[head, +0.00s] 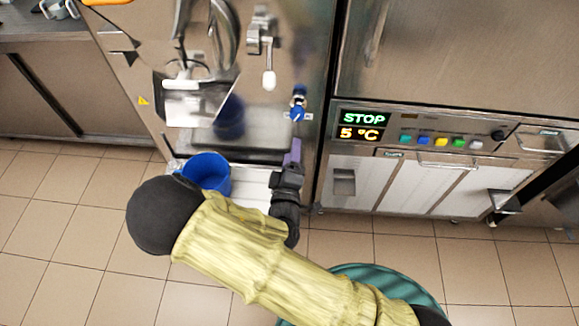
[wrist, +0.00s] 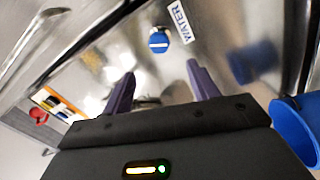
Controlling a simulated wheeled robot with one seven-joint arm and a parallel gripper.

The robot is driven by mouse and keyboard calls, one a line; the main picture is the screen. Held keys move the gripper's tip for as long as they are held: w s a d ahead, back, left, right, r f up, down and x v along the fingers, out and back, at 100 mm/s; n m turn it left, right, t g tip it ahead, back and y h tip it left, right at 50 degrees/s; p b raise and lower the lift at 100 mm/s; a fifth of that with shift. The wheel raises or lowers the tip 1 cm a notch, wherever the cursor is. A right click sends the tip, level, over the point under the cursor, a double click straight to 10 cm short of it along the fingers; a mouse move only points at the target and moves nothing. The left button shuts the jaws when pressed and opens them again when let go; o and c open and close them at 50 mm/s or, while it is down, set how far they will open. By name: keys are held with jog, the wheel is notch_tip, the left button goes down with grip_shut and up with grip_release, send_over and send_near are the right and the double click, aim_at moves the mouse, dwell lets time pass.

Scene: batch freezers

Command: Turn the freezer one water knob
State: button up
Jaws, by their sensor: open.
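The blue water knob (head: 297,110) sits on the right part of the left freezer's steel front in the head view. In the wrist view the knob (wrist: 159,42) is a round blue cap with a pale bar, beside a "WATER" label (wrist: 180,21). My gripper (head: 292,152) is below the knob in the head view, apart from it. In the wrist view my gripper (wrist: 158,80) shows two purple fingers spread apart with nothing between them, and the knob lies beyond the tips, roughly midway between them.
A blue bucket (head: 207,171) stands below the freezer's steel chute (head: 197,104), left of my gripper. A lever with a white handle (head: 268,80) hangs left of the knob. To the right is a panel with a "STOP 5 °C" display (head: 362,125). Tiled floor (head: 60,240) lies in front.

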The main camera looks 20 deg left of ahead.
jog(key=v, duration=0.3)
jog(key=shift+s+d, duration=0.1)
jog(key=shift+s, duration=0.05)
dwell(0.4)
jog(key=w+d+r+m+g+h+p, duration=0.1)
jog(key=w+d+m+g+h+p, duration=0.15)
jog(key=d+m+g, duration=0.3)
jog(key=w+d+r+m+g+h+p, duration=0.2)
jog(key=w+d+m+g+p, duration=0.15)
jog(key=d+m, duration=0.3)
jog(key=s+d+r+m+g+p, duration=0.2)
jog(key=s+d+r+g, duration=0.1)
jog(key=d+r, duration=0.5)
jog(key=s+d+r+m+g+p, duration=0.3)
jog(key=s+d+r, duration=0.3)
jog(key=d+r, duration=0.2)
jog(key=shift+d+r+y, duration=0.15)
jog(key=shift+d+y, duration=0.2)
jog(key=shift+d, duration=0.55)
